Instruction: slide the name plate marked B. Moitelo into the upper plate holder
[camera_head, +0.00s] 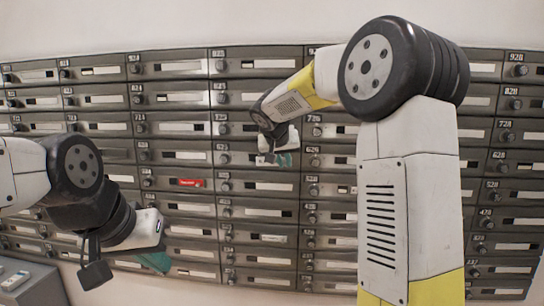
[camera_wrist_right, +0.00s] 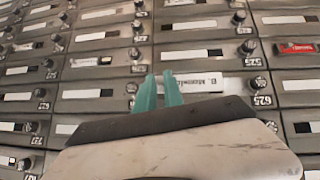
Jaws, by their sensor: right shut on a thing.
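The white name plate (camera_wrist_right: 207,82) with small dark lettering shows just right of my right fingertips in the right wrist view, at the door numbered 625. That view is upside down, and the lettering is too small to read surely. My right gripper (camera_wrist_right: 160,92) is shut on the plate's end, its teal fingers close together at the mailbox fronts. The holder at the plate is partly hidden by the gripper. My left gripper (camera_head: 155,262) hangs low at left, its jaw opening unclear.
Rows of grey mailboxes with round locks and label slots fill the wall. A red label (camera_head: 189,183) sits on a door left of my right gripper. Door 525 (camera_wrist_right: 194,54) has its own white label. A grey box (camera_head: 32,283) stands at lower left.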

